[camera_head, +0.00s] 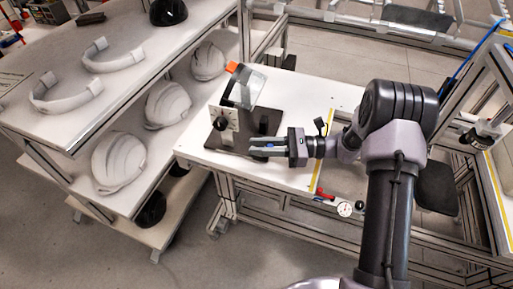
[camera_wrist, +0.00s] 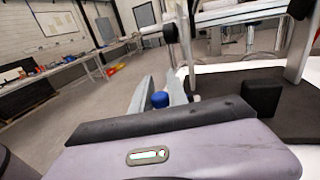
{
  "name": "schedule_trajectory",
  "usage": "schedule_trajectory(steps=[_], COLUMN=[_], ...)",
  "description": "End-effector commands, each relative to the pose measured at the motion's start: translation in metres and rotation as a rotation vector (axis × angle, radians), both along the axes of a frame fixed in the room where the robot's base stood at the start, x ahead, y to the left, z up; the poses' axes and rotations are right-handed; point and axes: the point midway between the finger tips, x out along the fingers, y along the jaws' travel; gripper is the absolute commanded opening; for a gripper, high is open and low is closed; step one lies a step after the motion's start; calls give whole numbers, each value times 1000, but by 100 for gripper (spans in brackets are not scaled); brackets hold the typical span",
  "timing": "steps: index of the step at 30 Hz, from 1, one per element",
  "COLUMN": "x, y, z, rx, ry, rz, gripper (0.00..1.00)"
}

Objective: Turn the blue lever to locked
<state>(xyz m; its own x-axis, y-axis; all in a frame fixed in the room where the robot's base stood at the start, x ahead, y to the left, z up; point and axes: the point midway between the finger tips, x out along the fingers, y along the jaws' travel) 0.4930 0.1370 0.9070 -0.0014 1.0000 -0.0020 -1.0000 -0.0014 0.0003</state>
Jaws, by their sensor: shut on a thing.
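The blue lever shows as a small blue knob (camera_wrist: 160,99) between my gripper fingers in the wrist view. In the head view only a small blue patch of the lever (camera_head: 269,146) shows at the fingers. My gripper (camera_head: 262,151) is shut on it, at the front right of a dark base plate (camera_head: 228,143) on the white table. The rest of the lever is hidden by the fingers and gripper body. A fixture on the plate carries a white panel (camera_head: 223,121) with a black knob and a clear visor (camera_head: 243,88) with an orange top. I cannot read any lock marking.
A white shelf (camera_head: 110,75) on the left holds pale curved bands on top and several white helmet shells (camera_head: 118,162) below. The white table (camera_head: 302,100) is mostly clear right of the fixture.

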Motion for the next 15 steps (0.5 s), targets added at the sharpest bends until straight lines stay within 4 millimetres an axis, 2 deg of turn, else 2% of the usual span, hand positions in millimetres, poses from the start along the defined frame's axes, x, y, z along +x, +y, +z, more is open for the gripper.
schedule_trajectory(steps=[15], x=[5], y=[-12], z=[1], rx=[0], ry=[0], rz=[397], gripper=[0])
